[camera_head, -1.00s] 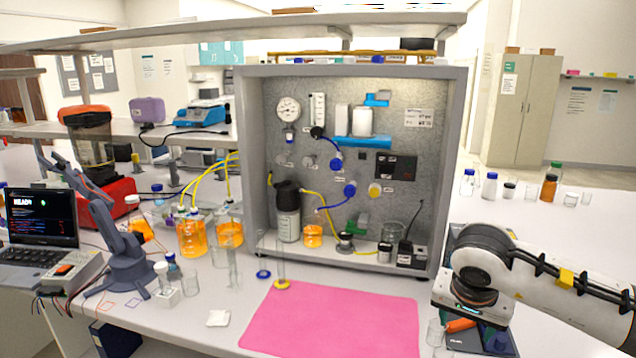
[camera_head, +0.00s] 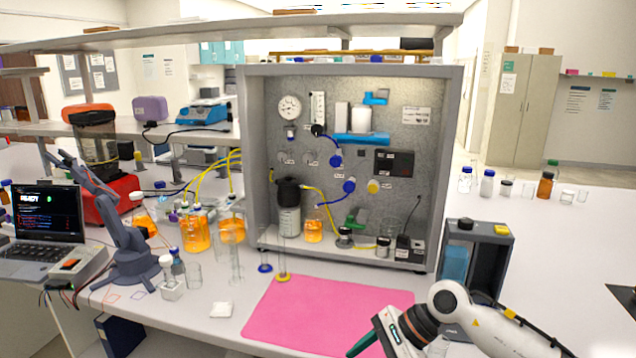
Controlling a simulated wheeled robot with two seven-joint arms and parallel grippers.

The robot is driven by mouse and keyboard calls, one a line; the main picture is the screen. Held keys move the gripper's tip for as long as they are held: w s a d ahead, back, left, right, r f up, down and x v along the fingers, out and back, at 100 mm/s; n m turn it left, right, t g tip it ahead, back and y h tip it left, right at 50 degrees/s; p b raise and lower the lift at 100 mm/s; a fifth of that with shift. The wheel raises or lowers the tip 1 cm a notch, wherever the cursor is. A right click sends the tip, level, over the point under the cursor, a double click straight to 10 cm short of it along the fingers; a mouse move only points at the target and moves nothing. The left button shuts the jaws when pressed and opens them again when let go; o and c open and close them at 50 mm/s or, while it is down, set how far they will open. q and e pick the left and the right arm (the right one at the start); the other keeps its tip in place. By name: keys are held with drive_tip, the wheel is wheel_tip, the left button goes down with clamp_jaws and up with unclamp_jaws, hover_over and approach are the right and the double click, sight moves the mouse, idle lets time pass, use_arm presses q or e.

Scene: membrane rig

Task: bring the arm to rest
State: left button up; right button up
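My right arm (camera_head: 485,325) comes in from the lower right, white with a dark ring at the wrist. Its gripper (camera_head: 364,343) points to the lower left, over the front right part of the pink mat (camera_head: 300,312). A dark green part shows at its tip, and the fingers are too small and angled to tell open from shut. No held object can be made out. My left arm and gripper are not in view. The membrane rig (camera_head: 449,160), a grey-framed panel with gauge, valves and tubing, stands upright behind the mat.
A dark box with a blue front (camera_head: 455,262) stands right of the rig, close behind my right arm. Glass cylinders (camera_head: 236,262) and orange-filled bottles (camera_head: 195,233) stand left of the mat. A blue-grey tabletop arm (camera_head: 128,240) and laptop (camera_head: 45,215) are at the left.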

drive_tip(key=w+f+m+t+y, duration=0.3)
drive_tip(key=f+m+t, duration=0.3)
drive_tip(key=m, duration=0.5)
drive_tip(key=w+f+m+t+y, duration=0.3)
drive_tip(key=f+m, duration=0.5)
drive_tip(key=m, duration=0.4)
drive_tip(key=s+d+f+m+t+h, duration=0.2)
drive_tip(key=s+d+f+m+h, duration=0.15)
drive_tip(key=f+m, duration=0.55)
drive_tip(key=s+d+f+m+t+h, duration=0.1)
drive_tip(key=s+d+f+m+h, duration=0.2)
drive_tip(key=d+f+m+h, duration=0.55)
drive_tip(key=s+d+f+m+g+h, duration=0.15)
drive_tip(key=s+f+m+g, duration=0.45)
drive_tip(key=s+f, duration=1.25)
drive_tip(key=s+f+m+g, duration=0.2)
drive_tip(key=s+f+m, duration=0.1)
drive_tip(key=s, duration=0.9)
drive_tip(key=s+d+f+m+g+h, duration=0.1)
drive_tip(key=s+f+m, duration=0.3)
drive_tip(key=s, duration=0.9)
drive_tip(key=shift+s+d+m+g, duration=0.25)
drive_tip(key=shift+s+m+g, duration=0.05)
drive_tip(key=shift+m+g, duration=0.5)
